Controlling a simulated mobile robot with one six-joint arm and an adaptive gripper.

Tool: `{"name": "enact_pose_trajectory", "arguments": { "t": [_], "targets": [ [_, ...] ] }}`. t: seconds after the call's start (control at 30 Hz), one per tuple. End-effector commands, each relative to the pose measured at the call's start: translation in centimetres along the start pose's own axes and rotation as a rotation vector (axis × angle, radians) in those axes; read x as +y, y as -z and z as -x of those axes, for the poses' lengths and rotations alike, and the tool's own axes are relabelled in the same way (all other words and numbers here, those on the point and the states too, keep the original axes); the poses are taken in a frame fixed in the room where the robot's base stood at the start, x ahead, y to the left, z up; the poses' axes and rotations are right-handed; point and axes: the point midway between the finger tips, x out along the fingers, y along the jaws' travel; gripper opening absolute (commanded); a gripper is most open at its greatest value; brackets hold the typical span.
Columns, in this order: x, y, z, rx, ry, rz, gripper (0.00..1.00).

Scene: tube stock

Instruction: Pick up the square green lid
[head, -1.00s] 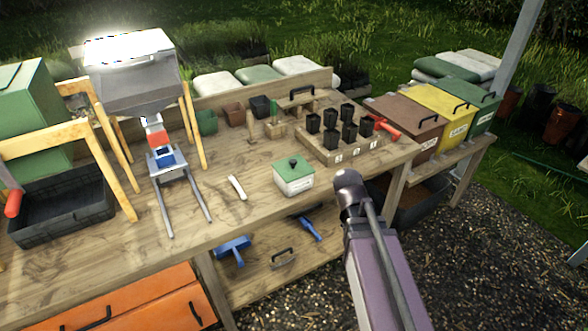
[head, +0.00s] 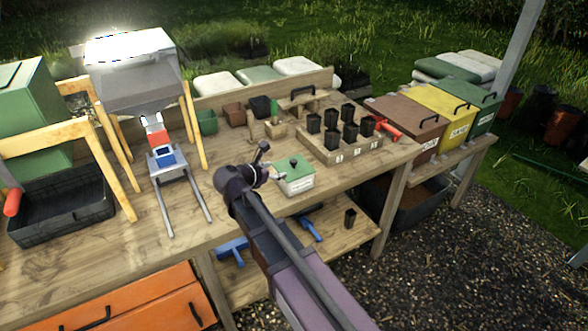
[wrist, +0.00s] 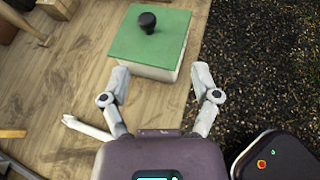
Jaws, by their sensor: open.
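The square green lid (head: 294,168) sits on a white box (head: 298,184) on the wooden bench. It has a dark round knob (wrist: 147,22) on top. In the wrist view the lid (wrist: 150,42) lies just beyond the fingertips, at the top middle. My gripper (wrist: 161,80) is open, with its two fingers apart and nothing between them. In the head view my gripper (head: 268,165) is at the left side of the box, apart from the knob as far as I can tell.
A wooden rack (head: 340,157) of several black pots stands to the right of the box. A grey hopper on wooden legs (head: 132,82) stands to the left. A white tool (wrist: 88,132) lies by the left finger. The bench's front edge drops to gravel.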

Motion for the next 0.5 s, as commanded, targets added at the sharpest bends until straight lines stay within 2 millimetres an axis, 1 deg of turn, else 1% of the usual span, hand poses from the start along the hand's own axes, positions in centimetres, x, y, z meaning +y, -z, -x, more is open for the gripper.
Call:
{"name": "enact_pose_trajectory", "arguments": {
  "t": [0.03,0.13,0.5],
  "targets": [
    [0.81,0.03,0.54,-0.016,-0.014,0.035,0.79],
    [1.50,-0.05,1.12,-0.038,-0.029,0.080,0.79],
    [1.65,-0.11,1.28,-0.046,-0.032,0.097,0.79]
  ]
}}
